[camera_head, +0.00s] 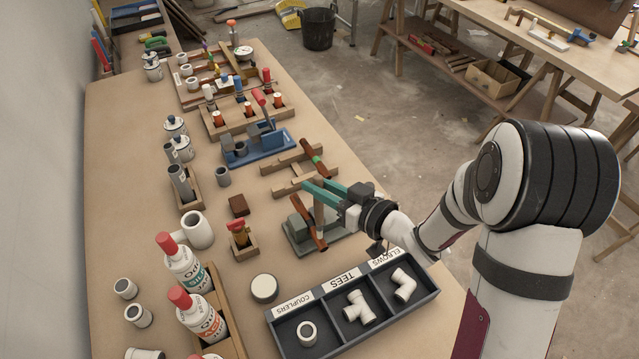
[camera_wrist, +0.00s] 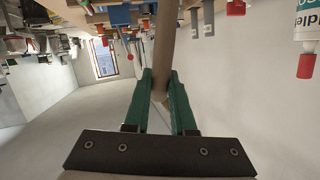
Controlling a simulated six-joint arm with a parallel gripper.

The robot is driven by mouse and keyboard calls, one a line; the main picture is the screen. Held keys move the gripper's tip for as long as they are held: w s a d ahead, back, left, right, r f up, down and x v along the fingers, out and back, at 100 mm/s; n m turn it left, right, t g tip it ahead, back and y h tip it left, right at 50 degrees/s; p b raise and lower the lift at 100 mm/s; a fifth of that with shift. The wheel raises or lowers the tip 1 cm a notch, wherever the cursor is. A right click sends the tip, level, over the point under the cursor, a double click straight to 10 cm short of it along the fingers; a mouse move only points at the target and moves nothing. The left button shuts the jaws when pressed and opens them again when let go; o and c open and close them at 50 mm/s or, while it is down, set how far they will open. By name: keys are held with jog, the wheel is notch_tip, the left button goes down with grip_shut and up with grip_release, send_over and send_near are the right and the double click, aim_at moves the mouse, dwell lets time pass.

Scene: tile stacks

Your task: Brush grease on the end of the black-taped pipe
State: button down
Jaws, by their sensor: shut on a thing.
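Another brown pipe (camera_head: 306,147) with a green band (camera_head: 317,160) rests on a wooden rack (camera_head: 284,162) farther back.
A dark tray (camera_head: 324,320) with couplers, tees and elbows stands in front of the clamp. A small wooden holder (camera_head: 243,247) with a red-topped item, a brown block (camera_head: 238,205) and a blue vise (camera_head: 257,147) are nearby. White bottles (camera_head: 184,268) stand at the left front.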

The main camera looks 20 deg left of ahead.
jog(key=shift+f, duration=0.5)
dwell(0.3)
jog(key=shift+w, duration=0.1)
jog(key=shift+w+a+r, duration=0.1)
jog(key=shift+w+a, duration=0.2)
dwell(0.3)
jog(key=shift+s+d, duration=0.7)
jog(key=shift+s, duration=0.05)
